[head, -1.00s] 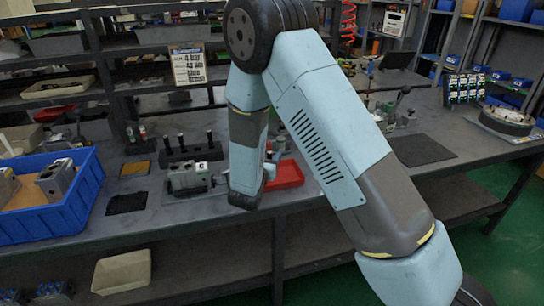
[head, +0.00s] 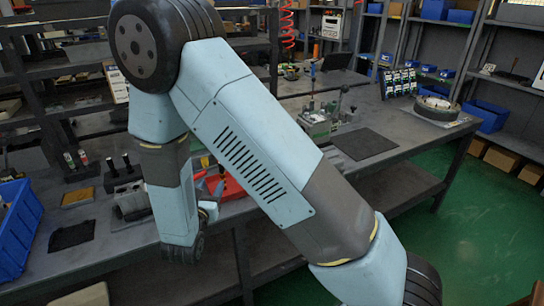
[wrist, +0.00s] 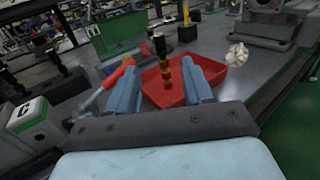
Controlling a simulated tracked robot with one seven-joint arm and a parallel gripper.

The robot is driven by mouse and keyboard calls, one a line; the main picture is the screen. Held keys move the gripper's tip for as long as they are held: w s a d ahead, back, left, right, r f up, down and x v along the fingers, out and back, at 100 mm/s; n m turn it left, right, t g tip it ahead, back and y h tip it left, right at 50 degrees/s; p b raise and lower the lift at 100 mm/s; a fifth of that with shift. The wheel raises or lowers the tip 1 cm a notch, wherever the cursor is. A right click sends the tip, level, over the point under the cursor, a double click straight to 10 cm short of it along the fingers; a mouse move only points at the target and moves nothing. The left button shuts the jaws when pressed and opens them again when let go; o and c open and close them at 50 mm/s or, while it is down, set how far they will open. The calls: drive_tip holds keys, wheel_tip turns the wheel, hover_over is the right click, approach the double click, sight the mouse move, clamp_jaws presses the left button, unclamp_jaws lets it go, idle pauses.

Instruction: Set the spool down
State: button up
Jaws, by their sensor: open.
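A slim spool (wrist: 164,68) with a black upper end and brass-coloured bands shows in the wrist view. It looks upright, with its lower end over or in the red tray (wrist: 212,70); whether it touches the tray floor I cannot tell. My gripper (wrist: 159,64) is open, its two blue fingers on either side of the spool in the picture, with gaps to both. In the head view the red tray (head: 232,187) is partly hidden behind my arm, and the spool cannot be made out.
A valve block marked C (wrist: 28,122) stands left of my gripper in the wrist view. A red-handled tool (wrist: 112,76) lies beside the left finger. A blue bin (head: 16,232) is at the bench's left. A dark mat (head: 364,144) lies bare to the right.

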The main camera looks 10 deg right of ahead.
drive_tip(key=s+d+r+m+g+h, duration=0.3)
drive_tip(key=d+r+m+g, duration=0.4)
drive_tip(key=d, duration=0.5)
drive_tip(key=s+d+r+m+g+h, duration=0.35)
drive_tip(key=d+r+m+g, duration=0.25)
drive_tip(key=d+r+m, duration=0.5)
drive_tip(key=s+d+r+m+y, duration=0.2)
drive_tip(key=s+r+m+y, duration=0.2)
drive_tip(key=s+m+y, duration=0.2)
drive_tip(key=s+d+r+m+t+y, duration=0.1)
drive_tip(key=s+d+r+m+y, duration=0.2)
drive_tip(key=s+m+y, duration=0.3)
drive_tip(key=s+r+m, duration=0.1)
drive_tip(key=s+m, duration=0.1)
drive_tip(key=s, duration=0.2)
drive_tip(key=shift+d+r, duration=0.3)
drive_tip(key=shift+r, duration=0.1)
drive_tip(key=shift+c, duration=0.8)
